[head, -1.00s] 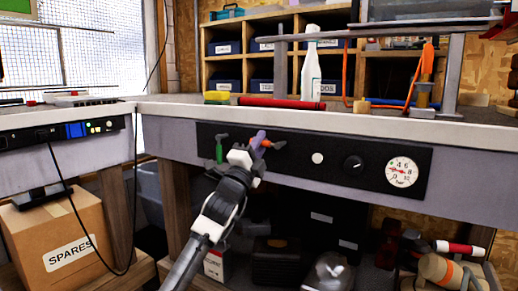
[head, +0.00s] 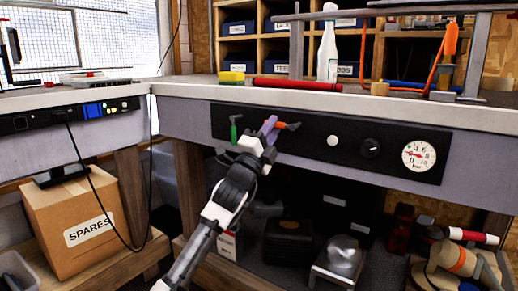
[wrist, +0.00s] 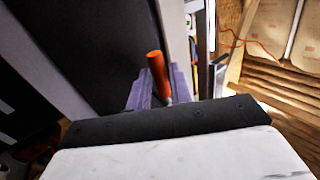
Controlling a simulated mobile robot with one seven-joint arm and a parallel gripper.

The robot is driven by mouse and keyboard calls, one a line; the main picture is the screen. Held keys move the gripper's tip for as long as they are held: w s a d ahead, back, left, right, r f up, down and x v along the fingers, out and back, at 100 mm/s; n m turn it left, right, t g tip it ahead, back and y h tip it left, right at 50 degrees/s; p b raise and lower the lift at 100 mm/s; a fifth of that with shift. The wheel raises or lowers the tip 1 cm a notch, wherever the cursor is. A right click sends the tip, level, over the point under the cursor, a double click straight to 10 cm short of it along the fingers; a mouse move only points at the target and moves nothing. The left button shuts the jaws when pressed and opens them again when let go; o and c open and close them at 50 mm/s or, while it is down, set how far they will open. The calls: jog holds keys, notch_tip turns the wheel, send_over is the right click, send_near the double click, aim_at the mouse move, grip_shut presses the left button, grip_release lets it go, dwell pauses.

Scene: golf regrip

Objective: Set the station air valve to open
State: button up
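The air panel (head: 310,155) is a black strip on the front of the workbench. An orange-handled lever (head: 291,126) sticks out to the right at its left part, next to a green lever (head: 233,129). My gripper (head: 269,125), with purple fingers, is at the orange lever. In the wrist view the orange handle (wrist: 154,72) shows between the two purple fingers (wrist: 158,90). I cannot tell whether they press on it. The valve body is mostly hidden behind my gripper. A round white pressure gauge (head: 419,156) sits at the panel's right end.
A white button (head: 333,141) and a black knob (head: 370,148) are on the panel. A red tube (head: 298,84), a yellow sponge (head: 231,78) and a white bottle (head: 327,52) are on the bench above. Black boxes and a SPARES carton (head: 83,220) stand below.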

jog(key=v, duration=1.1)
jog(key=shift+s+a+f+p, duration=0.2)
jog(key=shift+s+p, duration=0.1)
jog(key=shift+p, duration=0.1)
jog(key=shift+r, duration=0.1)
